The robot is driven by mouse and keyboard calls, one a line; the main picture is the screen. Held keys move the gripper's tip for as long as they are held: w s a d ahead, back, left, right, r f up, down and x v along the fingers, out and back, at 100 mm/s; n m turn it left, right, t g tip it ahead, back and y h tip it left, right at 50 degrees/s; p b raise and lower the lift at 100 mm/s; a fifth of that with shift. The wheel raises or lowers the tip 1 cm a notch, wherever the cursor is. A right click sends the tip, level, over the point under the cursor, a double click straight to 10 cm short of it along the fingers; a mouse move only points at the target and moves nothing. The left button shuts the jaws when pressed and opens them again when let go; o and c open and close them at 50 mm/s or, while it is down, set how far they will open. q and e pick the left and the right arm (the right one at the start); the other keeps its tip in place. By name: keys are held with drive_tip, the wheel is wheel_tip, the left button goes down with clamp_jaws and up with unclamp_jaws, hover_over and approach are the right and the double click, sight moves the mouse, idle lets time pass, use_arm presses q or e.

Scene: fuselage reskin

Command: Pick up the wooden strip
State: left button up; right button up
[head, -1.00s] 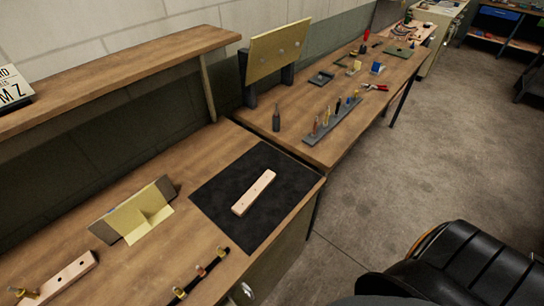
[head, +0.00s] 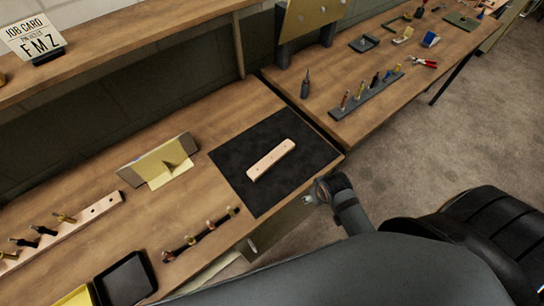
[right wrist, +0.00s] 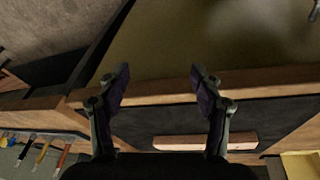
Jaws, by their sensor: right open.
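The wooden strip (head: 271,159) is a pale bar with small holes, lying flat on a black mat (head: 232,158) near the bench's front edge. It also shows in the right wrist view (right wrist: 205,142), low between and beyond my right gripper's fingers. My right gripper (right wrist: 160,76) is open, with its dark fingers spread apart and nothing between the tips. The strip is apart from them. In the head view my right arm reaches in at the bottom, by the bench's front edge; its fingers cannot be made out there. My left gripper is not in view.
A holed bar (head: 105,204) with several pins lies at the left. A yellow angled bracket (head: 163,165), a dark rack (head: 200,238) of small fasteners and a black tray (head: 126,281) share the bench. A grey tool rack (head: 366,96) stands on the far bench.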

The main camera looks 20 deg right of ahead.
drive_tip(key=w+a+r+m, duration=0.1)
drive_tip(key=w+m, duration=0.1)
drive_tip(key=w, duration=0.1)
drive_tip(key=w+a+r+m, duration=0.1)
drive_tip(key=w+m, duration=0.2)
drive_tip(key=w+a+r+m+g, duration=0.1)
drive_tip(key=w+r+m, duration=0.1)
drive_tip(key=w, duration=0.2)
drive_tip(key=shift+w+a, duration=0.1)
drive_tip(key=shift+a, duration=0.15)
drive_tip(key=w+a+r+m+g+p, duration=0.1)
drive_tip(key=w+a+r+m+g, duration=0.1)
drive_tip(key=w+a+r+m, duration=0.5)
drive_tip(key=p, duration=0.1)
hover_over(272, 156)
drive_tip(key=f, duration=0.4)
drive_tip(key=shift+s+a+y, duration=0.1)
drive_tip(key=shift+a+y, duration=0.1)
drive_tip(key=shift+y, duration=0.2)
drive_tip(key=shift+s+f+p, duration=0.1)
drive_tip(key=shift+f+p, duration=0.1)
drive_tip(key=shift+p, duration=0.25)
wheel_tip(272, 156, down, 4)
drive_tip(key=shift+s+p, duration=0.1)
drive_tip(key=shift+p, duration=0.4)
drive_tip(key=shift+f, duration=0.3)
drive_tip(key=c, duration=1.3)
